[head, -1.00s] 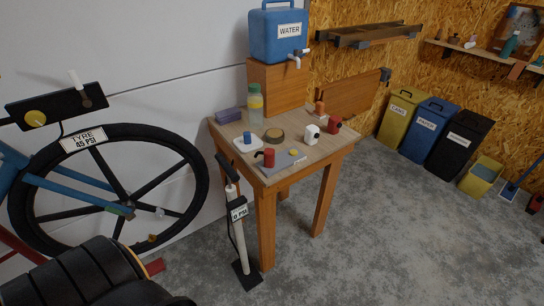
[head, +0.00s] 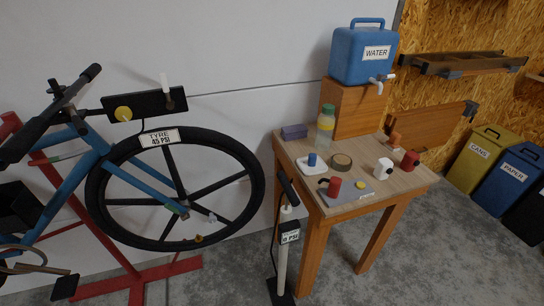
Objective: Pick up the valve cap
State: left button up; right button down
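I cannot tell for certain which thing is the valve cap. A small yellow-orange piece (head: 198,239) sits at the lower rim of the bicycle wheel (head: 258,188), and a small pale piece (head: 212,217) is just above it. On the table (head: 410,185), a blue cylinder (head: 312,160) stands on a white dish (head: 306,170), and a small yellow disc (head: 360,185) lies on a grey plate (head: 352,198). Neither of my grippers is in view.
The bicycle stands on a red stand (head: 120,281) at left, by a "TYRE 45 PSI" sign (head: 160,138). A floor pump (head: 281,255) reading 0 PSI stands between wheel and table. A blue water container (head: 362,55) sits on a wooden box. Grey floor is clear at right.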

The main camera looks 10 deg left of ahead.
aim_at(312, 158)
jog(key=u, duration=1.95)
jog(key=z, duration=1.95)
jog(key=k+l+u, duration=0.1)
jog(key=u, duration=0.4)
jog(key=k+u, duration=0.1)
jog(key=u, duration=0.35)
jog(key=k+u, duration=0.15)
jog(key=u, duration=0.35)
